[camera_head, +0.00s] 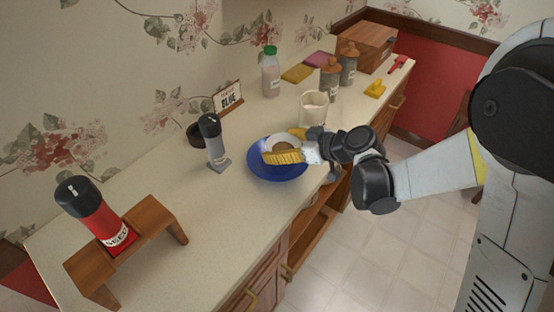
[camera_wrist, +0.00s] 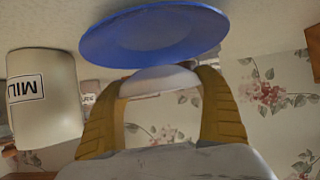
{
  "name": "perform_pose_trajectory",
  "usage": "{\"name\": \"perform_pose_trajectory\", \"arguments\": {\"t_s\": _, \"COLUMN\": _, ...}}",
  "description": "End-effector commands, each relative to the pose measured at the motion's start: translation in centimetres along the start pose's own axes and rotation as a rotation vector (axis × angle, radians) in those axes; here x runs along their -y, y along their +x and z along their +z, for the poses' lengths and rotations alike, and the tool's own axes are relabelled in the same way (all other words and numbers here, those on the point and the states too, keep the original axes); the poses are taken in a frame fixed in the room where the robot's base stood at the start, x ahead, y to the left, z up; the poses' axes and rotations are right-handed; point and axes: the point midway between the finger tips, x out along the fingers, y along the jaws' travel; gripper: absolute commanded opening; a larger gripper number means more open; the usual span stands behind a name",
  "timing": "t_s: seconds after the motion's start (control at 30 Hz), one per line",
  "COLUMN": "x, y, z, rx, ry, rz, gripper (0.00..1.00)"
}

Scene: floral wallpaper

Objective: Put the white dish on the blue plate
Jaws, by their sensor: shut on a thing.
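The blue plate (camera_head: 262,172) lies on the counter near its front edge. It also shows in the wrist view (camera_wrist: 150,45), which looks upside down. My gripper (camera_head: 286,147) has yellow fingers and is shut on the white dish (camera_head: 276,138), a small round bowl with a brownish middle. In the head view the dish overlaps the far part of the plate. In the wrist view the dish (camera_wrist: 160,81) sits between both fingertips, close to the plate. I cannot tell whether dish and plate touch. The near finger hides part of the dish.
A cream mug labelled MILK (camera_wrist: 42,100) stands behind my gripper and shows in the head view (camera_head: 313,108). A grey-black grinder (camera_head: 215,145) and a dark bowl (camera_head: 195,135) are left of the plate. A wooden stand (camera_head: 150,225) with a red bottle (camera_head: 100,215) is nearer.

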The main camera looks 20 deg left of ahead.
Motion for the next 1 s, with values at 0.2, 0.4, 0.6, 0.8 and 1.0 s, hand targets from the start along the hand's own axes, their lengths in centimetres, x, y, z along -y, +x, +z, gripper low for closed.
{"name": "perform_pose_trajectory", "arguments": {"t_s": 0.2, "x": 0.3, "y": 2.0, "z": 0.2, "rx": -0.001, "ry": 0.001, "rz": 0.0, "gripper": 0.51}}
{"name": "perform_pose_trajectory", "arguments": {"t_s": 0.4, "x": 0.3, "y": 3.4, "z": 2.8, "rx": 0.0, "ry": 0.001, "rz": 0.001, "gripper": 0.51}}
{"name": "perform_pose_trajectory", "arguments": {"t_s": 0.6, "x": 0.3, "y": 3.9, "z": 3.6, "rx": 0.001, "ry": 0.001, "rz": 0.001, "gripper": 0.51}}
{"name": "perform_pose_trajectory", "arguments": {"t_s": 0.8, "x": 0.3, "y": 3.9, "z": 3.8, "rx": 0.002, "ry": 0.0, "rz": 0.0, "gripper": 0.51}}
{"name": "perform_pose_trajectory", "arguments": {"t_s": 1.0, "x": 0.4, "y": 4.3, "z": 4.5, "rx": 0.006, "ry": -0.002, "rz": -0.001, "gripper": 0.51}}
